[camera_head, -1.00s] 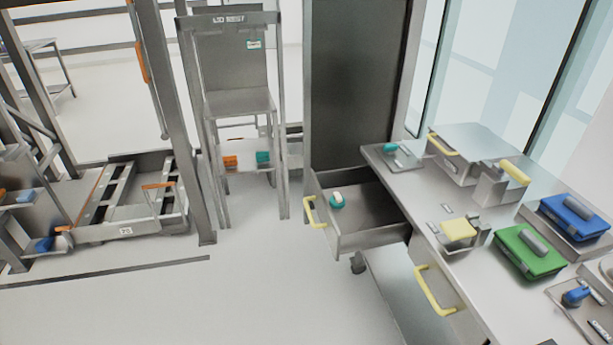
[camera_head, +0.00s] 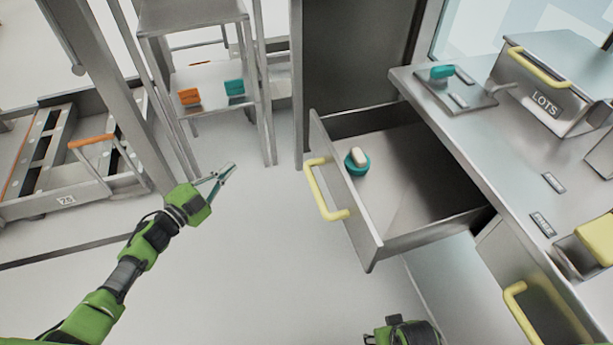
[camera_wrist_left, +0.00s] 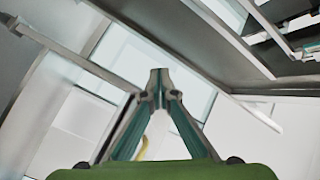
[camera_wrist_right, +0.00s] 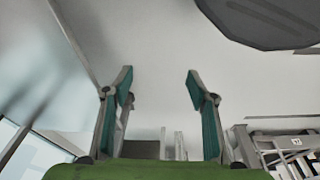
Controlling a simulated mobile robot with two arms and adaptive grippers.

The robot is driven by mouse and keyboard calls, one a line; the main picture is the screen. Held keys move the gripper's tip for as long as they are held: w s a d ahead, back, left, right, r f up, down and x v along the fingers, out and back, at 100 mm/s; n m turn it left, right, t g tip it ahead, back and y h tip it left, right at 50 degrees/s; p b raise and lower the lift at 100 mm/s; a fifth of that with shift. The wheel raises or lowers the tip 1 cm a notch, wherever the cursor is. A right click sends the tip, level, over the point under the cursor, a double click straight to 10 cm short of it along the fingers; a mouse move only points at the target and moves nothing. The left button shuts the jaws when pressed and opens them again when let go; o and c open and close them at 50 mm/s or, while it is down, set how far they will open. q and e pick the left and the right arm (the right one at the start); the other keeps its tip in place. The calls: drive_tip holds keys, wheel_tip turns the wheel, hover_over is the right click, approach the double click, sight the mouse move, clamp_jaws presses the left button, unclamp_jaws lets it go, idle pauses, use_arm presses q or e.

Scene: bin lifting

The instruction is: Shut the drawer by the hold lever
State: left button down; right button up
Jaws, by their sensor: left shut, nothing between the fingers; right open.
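The drawer (camera_head: 345,205) under the counter stands pulled out, with a yellow handle (camera_head: 322,192) on its front. A teal and white round object (camera_head: 357,160) sits inside it.
The counter (camera_head: 485,150) runs along the right, with a LOTS box (camera_head: 548,98) and a yellow block (camera_head: 598,240). A second yellow handle (camera_head: 540,315) is below. A metal rack (camera_head: 205,90) stands behind. The floor left of the drawer is clear.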

use_arm(q)
drive_tip(key=d+r+m+g+h+b, duration=0.3)
drive_tip(key=d+r+m+h+b, duration=0.25)
drive_tip(key=m, duration=0.25)
drive_tip(key=m+g+h+b, duration=0.2)
drive_tip(key=m+g+b, duration=0.2)
drive_tip(key=m+g, duration=0.25)
approach(319, 150)
drive_tip(key=shift+m, duration=0.35)
drive_tip(key=x, duration=0.5)
drive_tip(key=shift+w+d, duration=0.2)
drive_tip(key=shift+d, duration=0.05)
drive_tip(key=shift+w+d, duration=0.25)
drive_tip(key=shift+d, duration=0.45)
use_arm(e)
wheel_tip(319, 150, up, 8)
drive_tip(key=t, duration=0.1)
drive_tip(key=shift+s+d, duration=0.15)
drive_tip(key=shift+r, duration=0.1)
